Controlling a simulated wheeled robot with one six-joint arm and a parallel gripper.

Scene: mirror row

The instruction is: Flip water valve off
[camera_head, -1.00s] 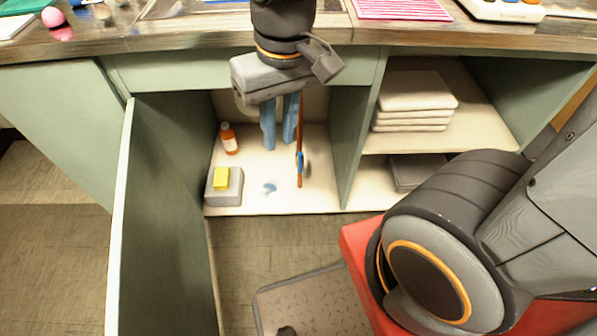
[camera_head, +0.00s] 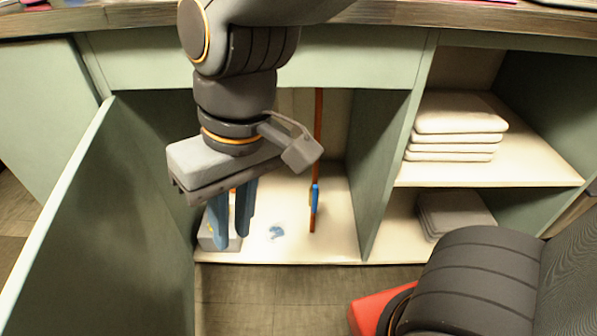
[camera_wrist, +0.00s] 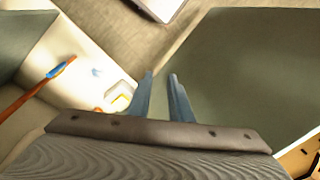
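The water valve is a blue lever (camera_head: 315,194) on a thin copper pipe (camera_head: 318,130) standing inside the open cabinet. In the wrist view the blue lever (camera_wrist: 61,69) lies along the copper pipe (camera_wrist: 28,94) at the left. In the head view the lever looks upright, in line with the pipe. My gripper (camera_head: 230,246) points down at the cabinet's front, left of the valve and apart from it. Its two blue fingers (camera_wrist: 160,76) have a gap between them with nothing held. The fingers hide part of a grey block behind them.
The open cabinet door (camera_head: 110,215) stands close at the left. A divider (camera_head: 388,170) stands right of the pipe. Folded towels (camera_head: 458,115) lie on the right shelf. A grey block (camera_head: 207,236) and a small blue patch (camera_head: 276,232) are on the cabinet floor.

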